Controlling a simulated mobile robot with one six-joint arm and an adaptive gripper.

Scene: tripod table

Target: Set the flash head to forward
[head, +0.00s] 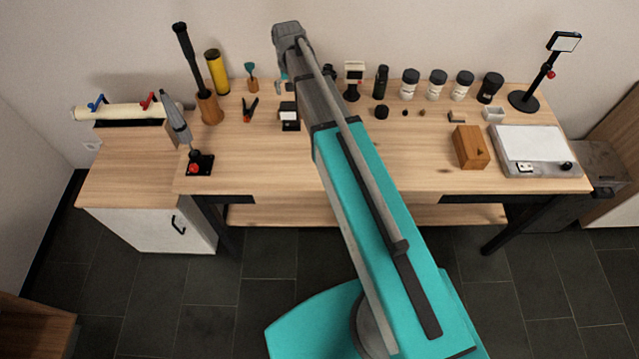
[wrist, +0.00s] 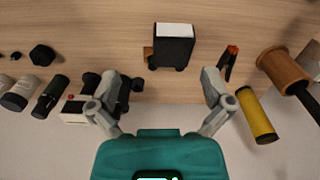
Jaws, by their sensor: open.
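What looks like the flash (head: 291,125) is a small black box with a white panel, standing on the table left of my arm. In the wrist view the flash (wrist: 174,53) is upper centre, its white panel at the edge away from my gripper. My gripper (wrist: 158,80) is open and empty, its two grey fingers spread wide to either side of the gap. The flash lies beyond the fingertips, apart from them. In the head view my arm hides most of the gripper. I cannot tell the exact tilt of the flash head.
A dark object (wrist: 122,95) and a white device (wrist: 74,110) are near the other finger. Bare tabletop (head: 260,155) lies in front of the flash.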

